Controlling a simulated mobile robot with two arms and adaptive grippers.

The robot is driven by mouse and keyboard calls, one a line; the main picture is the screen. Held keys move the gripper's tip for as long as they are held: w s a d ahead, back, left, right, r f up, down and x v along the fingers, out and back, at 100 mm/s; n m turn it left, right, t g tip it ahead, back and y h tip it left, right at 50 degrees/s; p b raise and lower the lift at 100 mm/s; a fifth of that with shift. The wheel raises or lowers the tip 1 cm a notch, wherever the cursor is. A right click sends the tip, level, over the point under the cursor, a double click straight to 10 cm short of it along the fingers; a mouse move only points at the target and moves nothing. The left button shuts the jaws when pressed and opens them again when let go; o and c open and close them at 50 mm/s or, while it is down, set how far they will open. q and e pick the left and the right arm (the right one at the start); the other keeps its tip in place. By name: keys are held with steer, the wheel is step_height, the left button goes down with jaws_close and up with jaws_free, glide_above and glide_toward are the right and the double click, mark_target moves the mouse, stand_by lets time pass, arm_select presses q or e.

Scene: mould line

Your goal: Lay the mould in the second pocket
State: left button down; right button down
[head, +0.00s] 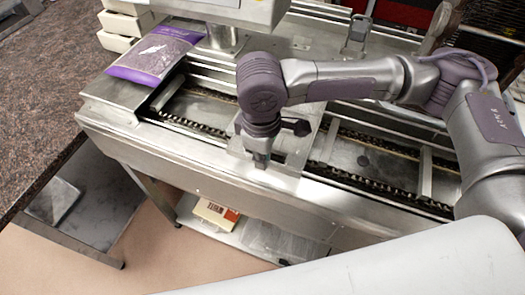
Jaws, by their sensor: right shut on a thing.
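A flat grey metal plate, which looks like the mould (294,145), lies across the metal conveyor line (190,147), around its middle. My right gripper (260,161) points down at the plate's front left part and is shut on it. My gripper and wrist hide part of the plate, and I cannot tell whether it rests on the line or is slightly above. Open pockets between crossbars show on both sides: a left pocket (208,106) and a right pocket (375,157). My left gripper is not in view.
A purple and white bag (153,55) lies on the line's left end deck. White bins (122,24) are stacked behind it. A machine head (235,8) overhangs the back. A stone counter (50,85) is at left. A box (215,214) sits on the lower shelf.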

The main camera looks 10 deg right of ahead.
steer(key=shift+f+b, duration=0.6)
steer(key=shift+f, duration=1.3)
steer(key=c, duration=1.2)
jaws_free()
steer(key=r, duration=1.2)
steer(key=shift+s+a, duration=0.1)
steer(key=shift+s, duration=0.15)
